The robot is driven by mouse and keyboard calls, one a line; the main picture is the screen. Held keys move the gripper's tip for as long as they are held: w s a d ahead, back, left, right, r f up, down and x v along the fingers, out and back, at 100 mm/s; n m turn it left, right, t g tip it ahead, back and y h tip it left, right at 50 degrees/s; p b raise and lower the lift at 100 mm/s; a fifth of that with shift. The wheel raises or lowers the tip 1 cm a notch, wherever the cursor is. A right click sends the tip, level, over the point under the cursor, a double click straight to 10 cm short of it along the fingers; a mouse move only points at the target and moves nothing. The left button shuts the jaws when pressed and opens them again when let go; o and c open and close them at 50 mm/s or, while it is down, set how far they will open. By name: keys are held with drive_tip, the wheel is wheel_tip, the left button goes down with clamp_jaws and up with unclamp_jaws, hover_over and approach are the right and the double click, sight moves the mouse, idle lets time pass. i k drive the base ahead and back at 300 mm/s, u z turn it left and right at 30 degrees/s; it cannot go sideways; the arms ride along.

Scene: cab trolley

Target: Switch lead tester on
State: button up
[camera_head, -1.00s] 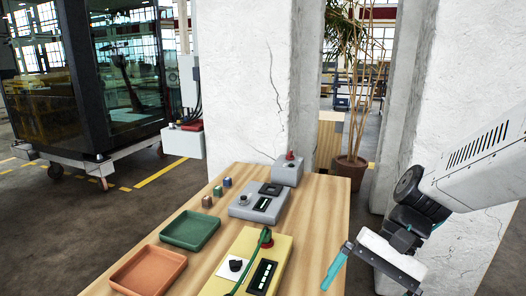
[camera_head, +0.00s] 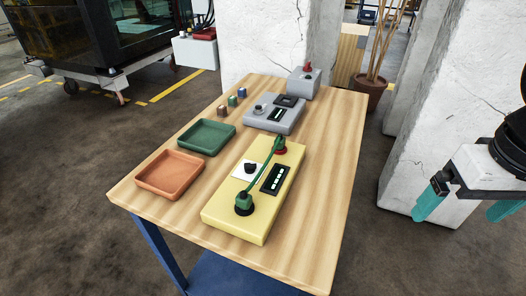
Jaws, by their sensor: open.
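The likely lead tester is a yellow box (camera_head: 233,219) on the near part of the wooden table (camera_head: 312,232). It has a black knob (camera_head: 250,168) on a white plate, a dark panel with light marks (camera_head: 275,179), and a green lead (camera_head: 264,167) running between two end posts. A grey device (camera_head: 262,124) with a knob and dark displays stands behind it. I cannot read labels on either. My gripper (camera_head: 468,208) is at the right edge, off the table and apart from both devices. Its teal fingers are spread and empty; part of it is cut off by the frame.
An orange tray (camera_head: 170,190) and a green tray (camera_head: 206,150) lie left of the yellow box. Several small blocks (camera_head: 232,101) and a grey box with a red top (camera_head: 304,83) are farther back. A white pillar (camera_head: 430,120) stands beside the table's right side.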

sight(250, 168)
drive_tip(key=u, duration=0.55)
drive_tip(key=k, duration=1.3)
drive_tip(key=u, duration=0.85)
drive_tip(key=i, duration=0.7)
drive_tip(key=z, duration=0.5)
drive_tip(key=i, duration=0.85)
drive_tip(key=z, duration=0.8)
